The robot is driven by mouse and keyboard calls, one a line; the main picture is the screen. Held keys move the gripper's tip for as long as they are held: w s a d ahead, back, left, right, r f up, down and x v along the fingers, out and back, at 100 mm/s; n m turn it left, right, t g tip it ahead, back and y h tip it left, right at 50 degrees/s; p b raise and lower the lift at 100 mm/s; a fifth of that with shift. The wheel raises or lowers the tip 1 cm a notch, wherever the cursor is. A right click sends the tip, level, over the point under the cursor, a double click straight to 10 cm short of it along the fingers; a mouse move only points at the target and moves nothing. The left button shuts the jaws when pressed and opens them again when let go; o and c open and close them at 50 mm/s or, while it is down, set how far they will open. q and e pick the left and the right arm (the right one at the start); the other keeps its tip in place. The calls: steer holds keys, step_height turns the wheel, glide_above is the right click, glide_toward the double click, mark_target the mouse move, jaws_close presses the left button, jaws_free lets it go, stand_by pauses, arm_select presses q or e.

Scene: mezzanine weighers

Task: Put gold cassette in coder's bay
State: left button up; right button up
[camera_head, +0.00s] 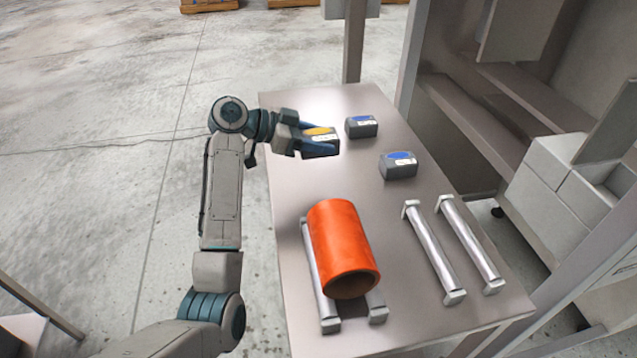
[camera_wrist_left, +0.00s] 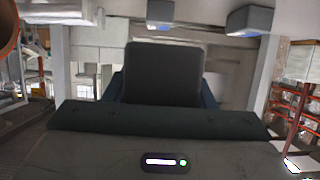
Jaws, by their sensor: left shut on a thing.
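The gold cassette (camera_head: 320,145) is a dark grey block with a gold-yellow top label, at the far left part of the table in the head view. My left gripper (camera_head: 318,140) is shut on it, one finger on each side. In the left wrist view the held cassette (camera_wrist_left: 163,74) is a dark block filling the middle between the fingers. I cannot tell whether it touches the table. My right gripper is in neither view. I cannot make out the coder's bay for certain.
Two blue-topped cassettes (camera_head: 361,126) (camera_head: 398,165) stand right of the gripper. An orange cylinder (camera_head: 342,245) lies on two metal rails near the table's front. Two more rails (camera_head: 434,250) (camera_head: 470,243) lie at right. The grey table (camera_head: 300,190) is bare between them. A shelved cabinet (camera_head: 480,120) stands at right.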

mark_target(319, 183)
arm_select(q)
steer(key=shift+d+r, duration=0.1)
steer(key=shift+r, duration=0.05)
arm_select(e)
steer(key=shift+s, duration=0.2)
arm_select(q)
steer(key=shift+f, duration=0.3)
step_height(319, 183, down, 4)
steer(key=shift+r+p, duration=0.1)
steer(key=shift+p, duration=0.45)
step_height(319, 183, down, 4)
steer(key=shift+f+p, duration=0.15)
steer(key=shift+p, duration=0.35)
steer(key=shift+f, duration=0.5)
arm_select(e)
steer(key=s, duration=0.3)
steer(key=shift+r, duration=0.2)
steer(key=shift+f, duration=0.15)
